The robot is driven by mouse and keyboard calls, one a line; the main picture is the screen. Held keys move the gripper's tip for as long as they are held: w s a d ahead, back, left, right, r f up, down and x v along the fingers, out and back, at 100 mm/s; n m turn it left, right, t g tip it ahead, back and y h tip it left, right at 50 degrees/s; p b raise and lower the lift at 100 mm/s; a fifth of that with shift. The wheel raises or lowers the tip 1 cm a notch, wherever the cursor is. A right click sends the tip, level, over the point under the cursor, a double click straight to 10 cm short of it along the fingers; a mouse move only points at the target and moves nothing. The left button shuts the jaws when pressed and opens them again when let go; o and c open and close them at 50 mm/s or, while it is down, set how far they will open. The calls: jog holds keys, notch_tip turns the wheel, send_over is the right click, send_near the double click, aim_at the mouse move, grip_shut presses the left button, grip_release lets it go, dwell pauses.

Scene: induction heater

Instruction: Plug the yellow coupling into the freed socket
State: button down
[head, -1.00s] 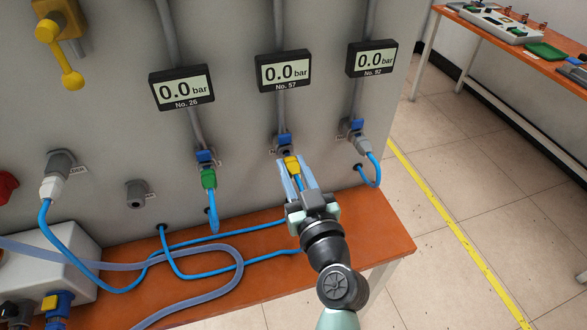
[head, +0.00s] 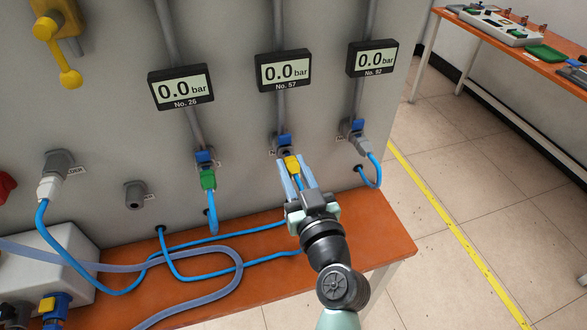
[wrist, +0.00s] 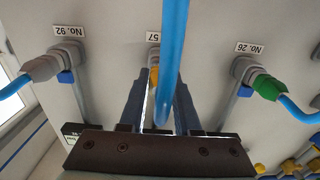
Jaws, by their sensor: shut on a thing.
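The yellow coupling (head: 292,164) is between the fingers of my gripper (head: 291,170), which is shut on it. It is at the socket under gauge No. 57 (head: 284,142), which has a blue part on top. In the wrist view the yellow coupling (wrist: 154,76) lies in line with the socket marked 57 (wrist: 154,52). A blue hose (wrist: 172,60) crosses in front of it, so I cannot tell whether the coupling is fully seated. Gauge No. 57 (head: 284,71) reads 0.0 bar.
A green coupling (head: 208,180) sits in the No. 26 socket to the left. A grey coupling (head: 363,146) sits in the No. 92 socket to the right. Another grey socket (head: 134,195) is empty. Blue hoses and a translucent hose (head: 238,262) lie on the orange bench (head: 375,240).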

jog(key=shift+w+a, duration=0.15)
jog(key=shift+w, duration=0.35)
jog(key=c, duration=0.5)
grip_release()
jog(key=shift+c, duration=0.2)
jog(key=b+v, duration=0.3)
jog(key=v, duration=0.9)
notch_tip(320, 180, up, 26)
jog(key=w+a+t+h+p, duration=0.2)
jog(key=w+t+p, duration=0.1)
jog(key=t+p, duration=0.15)
jog(key=s+r+m+t+h+p, duration=0.1)
jog(key=s+r, duration=0.3)
jog(key=r, duration=0.8)
jog(key=s+r+m+t+h+p, duration=0.2)
jog(key=s+r+t, duration=0.2)
jog(key=r, duration=0.8)
jog(key=shift+s+a+m+t+h+p, duration=0.35)
jog(key=shift+s+a, duration=0.1)
jog(key=shift+s, duration=0.2)
